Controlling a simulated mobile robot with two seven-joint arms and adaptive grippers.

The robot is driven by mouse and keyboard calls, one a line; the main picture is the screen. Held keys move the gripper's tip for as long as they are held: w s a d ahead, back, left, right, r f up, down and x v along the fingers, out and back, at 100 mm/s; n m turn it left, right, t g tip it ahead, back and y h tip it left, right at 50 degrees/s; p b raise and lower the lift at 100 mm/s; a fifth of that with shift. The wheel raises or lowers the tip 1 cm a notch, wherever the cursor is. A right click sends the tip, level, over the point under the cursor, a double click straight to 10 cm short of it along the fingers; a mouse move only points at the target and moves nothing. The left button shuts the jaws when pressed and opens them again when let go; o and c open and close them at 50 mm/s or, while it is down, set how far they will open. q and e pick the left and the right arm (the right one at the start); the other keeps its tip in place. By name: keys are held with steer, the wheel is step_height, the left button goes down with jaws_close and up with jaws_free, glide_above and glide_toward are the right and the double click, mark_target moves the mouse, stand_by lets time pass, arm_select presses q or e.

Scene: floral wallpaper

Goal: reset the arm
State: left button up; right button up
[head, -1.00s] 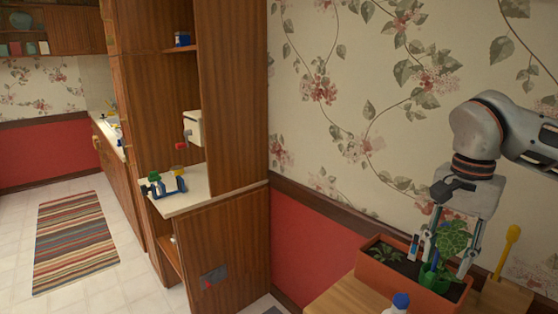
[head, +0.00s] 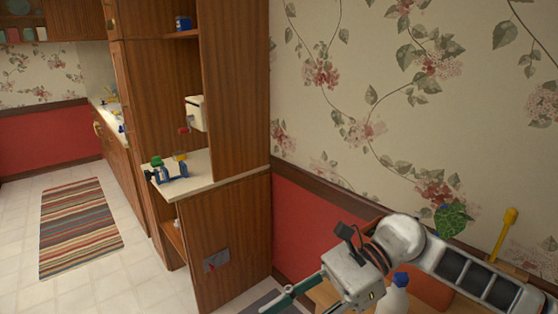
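My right arm comes in from the right edge, low in the head view. Its gripper (head: 300,301) points down and to the left, in front of the red wall panel and left of the wooden stand. One finger, dark green towards its tip, shows clearly. The other is mostly cut off by the bottom edge; the two look spread apart, and I see nothing held between them. My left gripper is not in view.
The planter (head: 432,292) is mostly hidden behind my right arm; its plant (head: 452,219) rises above. A white bottle (head: 394,298) with a blue cap stands close to the arm. A wooden cabinet (head: 236,240) stands left of the gripper. The tiled floor beyond is open, with a striped rug (head: 79,228).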

steer(key=w+a+r+m+t+y, duration=0.4)
steer(key=m+t+y, duration=0.45)
steer(key=m, duration=0.75)
steer(key=w+d+f+m+t+h, duration=0.45)
steer(key=f+m+t, duration=0.2)
steer(key=m, duration=0.35)
steer(key=w+d+f+m+t+h, duration=0.3)
steer(key=d+f+m+t, duration=0.3)
steer(key=m, duration=0.4)
steer(key=s+d+f+m+h, duration=0.25)
steer(key=f+m+h, duration=0.2)
steer(key=f, duration=0.25)
steer(key=s+d+f+m+h, duration=0.1)
steer(key=d+f+m+h, duration=0.25)
steer(key=f+m, duration=0.3)
steer(key=s+d+f+m+g+h, duration=0.1)
steer(key=s+d+f+m+g, duration=0.1)
steer(key=s+f, duration=0.4)
steer(key=s+d+f+m+g+h, duration=0.2)
steer(key=s+d+f+m, duration=0.3)
steer(key=f, duration=0.5)
steer(key=shift+s+d+g+h, duration=0.3)
steer(key=shift+s+d+g, duration=0.15)
steer(key=shift+s, duration=0.55)
